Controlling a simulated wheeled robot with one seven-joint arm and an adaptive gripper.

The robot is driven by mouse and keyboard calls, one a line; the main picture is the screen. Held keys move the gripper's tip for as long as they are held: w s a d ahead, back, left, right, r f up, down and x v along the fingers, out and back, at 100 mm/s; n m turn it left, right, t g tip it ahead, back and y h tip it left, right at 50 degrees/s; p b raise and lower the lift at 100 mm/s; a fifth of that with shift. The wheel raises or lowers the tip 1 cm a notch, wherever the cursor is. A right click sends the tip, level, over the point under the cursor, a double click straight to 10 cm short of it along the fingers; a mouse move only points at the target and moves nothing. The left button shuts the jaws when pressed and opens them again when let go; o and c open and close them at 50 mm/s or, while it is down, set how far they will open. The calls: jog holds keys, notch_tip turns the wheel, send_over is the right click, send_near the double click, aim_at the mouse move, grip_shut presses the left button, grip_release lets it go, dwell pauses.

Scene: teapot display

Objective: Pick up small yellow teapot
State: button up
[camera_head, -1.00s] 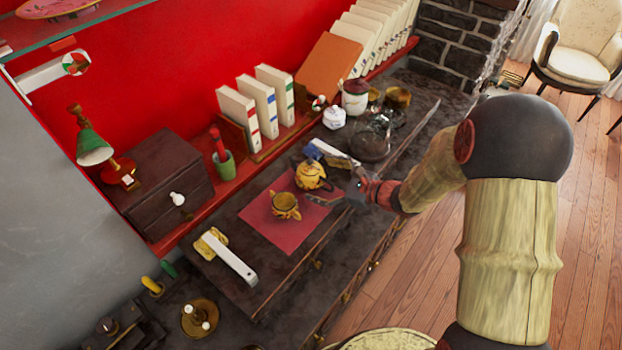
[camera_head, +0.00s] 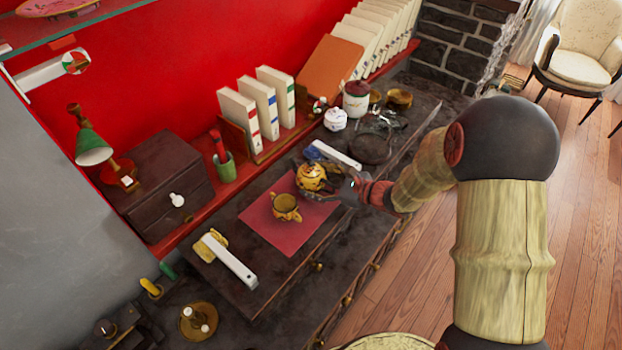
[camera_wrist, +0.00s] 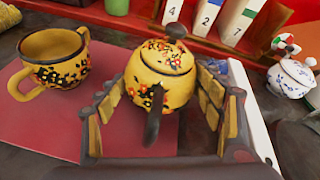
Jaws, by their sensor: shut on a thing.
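The small yellow teapot (camera_head: 311,177) stands at the right back corner of the red mat (camera_head: 258,226). In the wrist view the teapot (camera_wrist: 160,75) is yellow with red and black flowers and a dark lid knob, and a dark curved part of it points toward me. My gripper (camera_head: 322,188) has one finger on each side of the teapot and is shut on it. In the wrist view the fingers of my gripper (camera_wrist: 162,110) flank the pot. I cannot tell whether its base is clear of the mat.
A yellow two-handled cup (camera_head: 286,208) stands on the mat just left of the teapot. A long white-handled tool (camera_head: 338,155) lies close behind my gripper. A white-and-blue lidded jar (camera_head: 335,119) and a dark glass vessel (camera_head: 370,145) stand farther right. Another white-handled tool (camera_head: 232,260) lies at left.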

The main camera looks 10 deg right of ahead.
jog(key=c, duration=0.6)
jog(key=shift+c, duration=0.2)
